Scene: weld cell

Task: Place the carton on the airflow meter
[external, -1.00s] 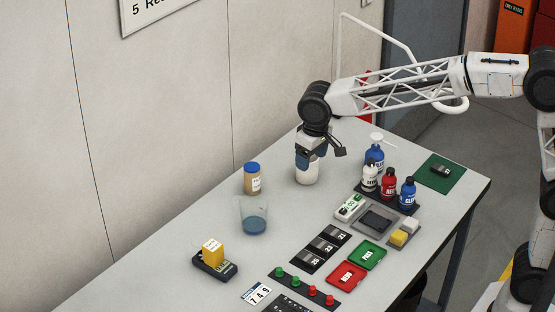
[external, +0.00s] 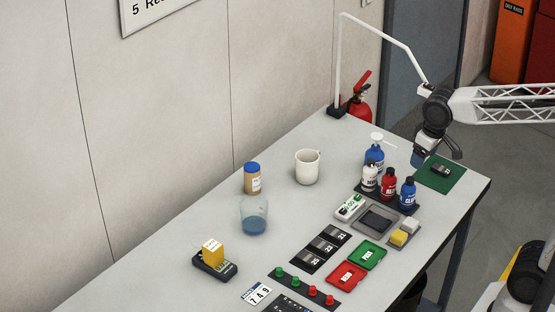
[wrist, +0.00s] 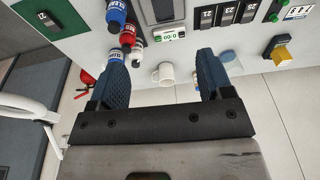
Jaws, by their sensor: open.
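A yellow carton (external: 212,252) with a white label on top stands upright on a dark handheld meter (external: 229,271), which looks like the airflow meter, at the left of the table. Both also show at the upper right of the wrist view, the carton (wrist: 282,53) over the dark meter (wrist: 274,43). My gripper (external: 420,160) is in the air at the right, near the green mat and far from the carton. In the wrist view my gripper (wrist: 160,62) has its blue fingers wide apart with nothing held between them.
A white mug (external: 307,168) stands upright mid-table. A capped jar (external: 252,179) and a clear cup (external: 254,217) stand between it and the carton. A green mat (external: 434,184) holds a small dark device. A lamp post rises at the back.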

